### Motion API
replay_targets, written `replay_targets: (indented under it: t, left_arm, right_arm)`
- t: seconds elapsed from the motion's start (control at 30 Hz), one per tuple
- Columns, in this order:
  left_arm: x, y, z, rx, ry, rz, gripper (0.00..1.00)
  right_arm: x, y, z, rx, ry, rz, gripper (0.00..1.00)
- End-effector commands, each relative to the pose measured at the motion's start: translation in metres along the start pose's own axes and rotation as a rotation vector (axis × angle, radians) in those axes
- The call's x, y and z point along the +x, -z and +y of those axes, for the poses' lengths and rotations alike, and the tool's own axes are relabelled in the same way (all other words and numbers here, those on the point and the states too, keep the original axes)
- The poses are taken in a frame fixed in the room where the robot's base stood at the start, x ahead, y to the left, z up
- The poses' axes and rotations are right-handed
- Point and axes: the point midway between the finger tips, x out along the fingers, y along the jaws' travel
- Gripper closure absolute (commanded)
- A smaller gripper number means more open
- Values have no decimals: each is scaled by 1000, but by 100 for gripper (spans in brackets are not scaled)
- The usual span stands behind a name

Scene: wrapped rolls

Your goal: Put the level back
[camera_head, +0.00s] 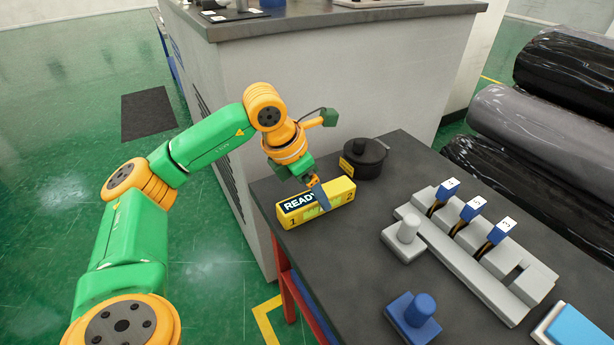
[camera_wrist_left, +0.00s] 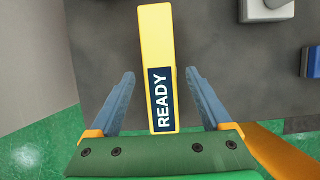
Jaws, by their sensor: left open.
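The level is a yellow box (camera_head: 343,191) with a dark READY label, the numbers 1 and 2 and green windows on its front. It lies on the dark bench top near its left edge. My left gripper (camera_head: 318,190) is over it from above. In the left wrist view the level (camera_wrist_left: 156,40) lies between the two blue fingers of my left gripper (camera_wrist_left: 160,73), with a gap on both sides. The gripper is open and holds nothing. One finger hides part of the level's front in the head view. My right gripper is not in view.
A black round lidded pot (camera_head: 363,158) stands just behind the level. A grey rack (camera_head: 470,262) with several blue-tagged pieces is to the right, with a grey knobbed block (camera_head: 405,238) and a blue one (camera_head: 412,318) near it.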

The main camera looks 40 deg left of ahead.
Motion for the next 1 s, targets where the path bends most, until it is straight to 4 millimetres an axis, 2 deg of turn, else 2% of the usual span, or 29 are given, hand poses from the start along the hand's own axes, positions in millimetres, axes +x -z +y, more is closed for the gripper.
replay_targets:
  t: [0.1,0.3,0.43,0.87,0.93,1.0]
  left_arm:
    - [-37,-2,0,1,-3,-8,18]
    - [-82,-2,0,1,-1,-4,18]
    - [-93,0,0,1,-1,-2,18]
    - [-94,-1,0,1,-1,-1,18]
    - [-104,-5,0,1,-1,-1,18]
    - [-122,-12,0,1,-1,-1,18]
  right_arm:
    - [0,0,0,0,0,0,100]
    - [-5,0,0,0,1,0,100]
    - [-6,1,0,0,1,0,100]
    - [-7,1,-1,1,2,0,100]
    - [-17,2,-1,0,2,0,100]
    - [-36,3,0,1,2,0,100]
